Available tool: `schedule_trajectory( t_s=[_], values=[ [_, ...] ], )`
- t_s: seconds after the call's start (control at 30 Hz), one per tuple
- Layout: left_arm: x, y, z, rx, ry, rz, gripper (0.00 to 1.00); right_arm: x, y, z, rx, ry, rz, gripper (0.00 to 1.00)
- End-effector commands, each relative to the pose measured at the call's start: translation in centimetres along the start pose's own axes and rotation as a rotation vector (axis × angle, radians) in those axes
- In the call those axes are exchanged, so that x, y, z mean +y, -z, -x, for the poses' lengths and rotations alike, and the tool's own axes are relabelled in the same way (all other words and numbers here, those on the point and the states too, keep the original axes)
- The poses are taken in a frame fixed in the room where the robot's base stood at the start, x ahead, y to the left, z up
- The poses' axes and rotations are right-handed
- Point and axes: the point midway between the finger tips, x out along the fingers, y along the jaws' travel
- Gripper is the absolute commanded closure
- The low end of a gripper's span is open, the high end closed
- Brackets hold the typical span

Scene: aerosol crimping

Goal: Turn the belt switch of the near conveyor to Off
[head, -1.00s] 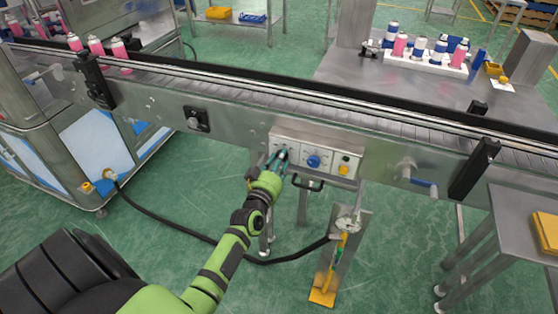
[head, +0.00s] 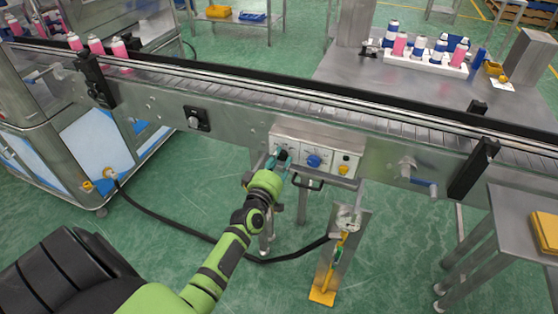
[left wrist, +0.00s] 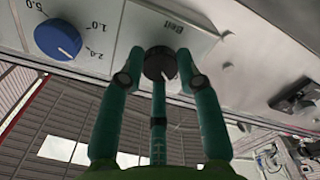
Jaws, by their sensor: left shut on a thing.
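The belt switch (left wrist: 160,64) is a black round knob on the control panel (head: 328,143) of the near conveyor (head: 240,137). It sits beside the printed word "Belt" in the left wrist view. My left gripper (head: 281,160) is at the left end of the panel in the head view. Its teal fingers (left wrist: 160,72) are closed around the knob, one on each side, in the left wrist view. The fingers hide part of the knob, and its pointer setting cannot be read. My right gripper is not in view.
A blue dial (head: 313,161) with printed numbers is right of the switch, and a yellow button (head: 344,170) is further right. A handle (head: 308,183) sticks out below the panel. A black hose (head: 200,236) lies across the green floor.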

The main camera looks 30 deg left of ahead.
Motion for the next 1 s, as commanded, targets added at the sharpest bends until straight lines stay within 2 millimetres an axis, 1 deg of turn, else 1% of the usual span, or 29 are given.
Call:
schedule_trajectory(
  t_s=[0.03, 0.47, 0.5, 0.53, 0.57, 0.87, 1.0],
  values=[
    [-0.11, -0.22, 0.07, -0.005, 0.002, 0.01, 0.98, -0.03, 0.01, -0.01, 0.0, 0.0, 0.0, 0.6],
    [-0.1, -0.27, 0.08, -0.006, 0.003, 0.021, 0.98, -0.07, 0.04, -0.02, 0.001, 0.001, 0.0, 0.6],
    [-0.1, -0.28, 0.08, -0.006, 0.003, 0.021, 0.62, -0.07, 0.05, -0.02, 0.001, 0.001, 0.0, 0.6],
    [-0.1, -0.28, 0.08, -0.006, 0.003, 0.021, 0.5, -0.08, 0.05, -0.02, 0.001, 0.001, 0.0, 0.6],
    [-0.09, -0.27, 0.08, -0.006, 0.003, 0.021, 0.42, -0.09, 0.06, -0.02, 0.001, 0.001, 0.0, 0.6],
    [-0.03, -0.11, 0.05, -0.002, 0.001, 0.019, 0.42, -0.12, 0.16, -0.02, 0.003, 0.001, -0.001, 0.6],
    [-0.11, -0.18, 0.87, -0.003, 0.002, 0.019, 0.42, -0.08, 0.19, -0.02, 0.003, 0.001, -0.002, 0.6]
  ],
)
